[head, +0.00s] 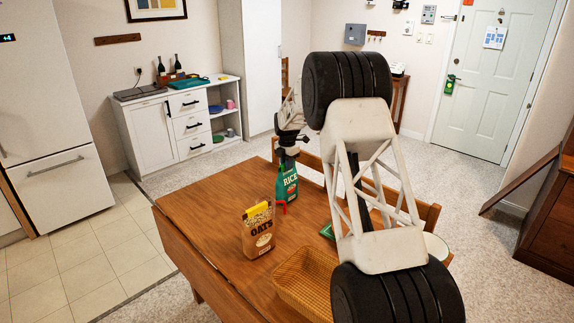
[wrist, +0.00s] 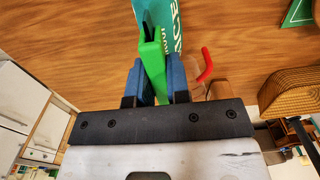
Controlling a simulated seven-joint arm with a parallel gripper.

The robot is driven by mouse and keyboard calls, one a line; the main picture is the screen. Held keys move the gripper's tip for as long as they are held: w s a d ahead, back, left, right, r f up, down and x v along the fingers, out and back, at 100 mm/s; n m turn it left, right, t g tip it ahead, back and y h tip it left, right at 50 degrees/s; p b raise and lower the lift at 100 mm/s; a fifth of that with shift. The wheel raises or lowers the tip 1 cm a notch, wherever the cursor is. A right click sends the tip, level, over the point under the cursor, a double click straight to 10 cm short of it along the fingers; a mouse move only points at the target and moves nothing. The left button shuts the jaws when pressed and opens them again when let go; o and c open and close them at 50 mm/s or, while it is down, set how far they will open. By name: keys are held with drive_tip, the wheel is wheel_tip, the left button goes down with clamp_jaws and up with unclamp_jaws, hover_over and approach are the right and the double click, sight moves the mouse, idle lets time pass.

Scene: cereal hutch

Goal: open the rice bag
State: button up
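The rice bag (head: 287,184) is dark green with white RICE lettering and stands upright near the far edge of the wooden table. In the wrist view part of its teal face (wrist: 160,14) shows at the top. A bright green clip (wrist: 152,52) sits at its top end. My gripper (head: 288,153) is at the top of the bag, and its blue fingers (wrist: 155,75) are close together with the clip between them, seemingly touching both sides. In the head view my gripper hides the clip and the bag's top edge.
An oats bag (head: 258,230) with a yellow clip stands left of the rice bag. A red piece (head: 281,207) is beside the rice bag. A wicker basket (head: 303,283) is at the table's near right. The table's left part (head: 205,200) is clear.

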clamp_jaws()
drive_tip(key=shift+r, duration=0.3)
drive_tip(key=shift+r, duration=2.2)
drive_tip(key=shift+d, duration=0.1)
